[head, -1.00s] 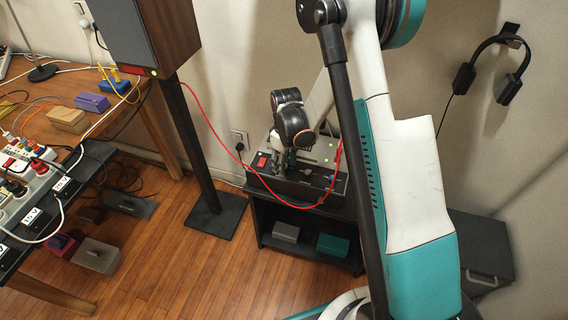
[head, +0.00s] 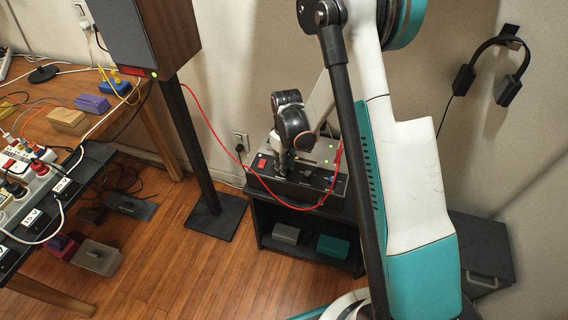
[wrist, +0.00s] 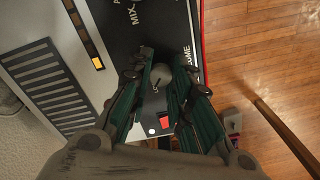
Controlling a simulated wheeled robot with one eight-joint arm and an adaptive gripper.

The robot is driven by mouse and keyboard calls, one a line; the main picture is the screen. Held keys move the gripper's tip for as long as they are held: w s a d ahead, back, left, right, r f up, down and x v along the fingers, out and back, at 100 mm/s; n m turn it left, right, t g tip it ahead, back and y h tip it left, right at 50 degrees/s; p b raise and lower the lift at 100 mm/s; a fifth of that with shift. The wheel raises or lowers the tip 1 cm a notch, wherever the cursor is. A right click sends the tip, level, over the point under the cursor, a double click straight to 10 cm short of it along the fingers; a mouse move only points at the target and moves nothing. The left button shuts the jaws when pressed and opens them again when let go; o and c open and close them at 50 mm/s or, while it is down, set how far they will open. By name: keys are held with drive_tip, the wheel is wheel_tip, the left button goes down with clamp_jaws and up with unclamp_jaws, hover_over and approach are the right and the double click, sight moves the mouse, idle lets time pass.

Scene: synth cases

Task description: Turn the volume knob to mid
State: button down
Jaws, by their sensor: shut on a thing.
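The amplifier (head: 317,197) is a dark box with a light top on a low black stand. In the wrist view its black panel (wrist: 172,28) carries the letters MIX and a part-hidden word ending in OME. A round grey knob (wrist: 160,76) with a small pale mark sits beside that word. My gripper (wrist: 164,68) is over the panel with its dark green fingers on either side of this knob, shut on it. In the head view my gripper (head: 281,163) reaches down to the left part of the amplifier and hides the knob. The knob's exact setting is hard to read.
Another knob (wrist: 134,14) is near MIX. Wooden floor lies open in front.

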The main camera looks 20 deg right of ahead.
drive_tip(key=m, duration=0.5)
drive_tip(key=shift+m, duration=2.4)
drive_tip(key=c, duration=1.4)
unclamp_jaws()
drive_tip(key=r, duration=1.2)
drive_tip(key=shift+s+d, duration=0.15)
drive_tip(key=shift+d, duration=0.1)
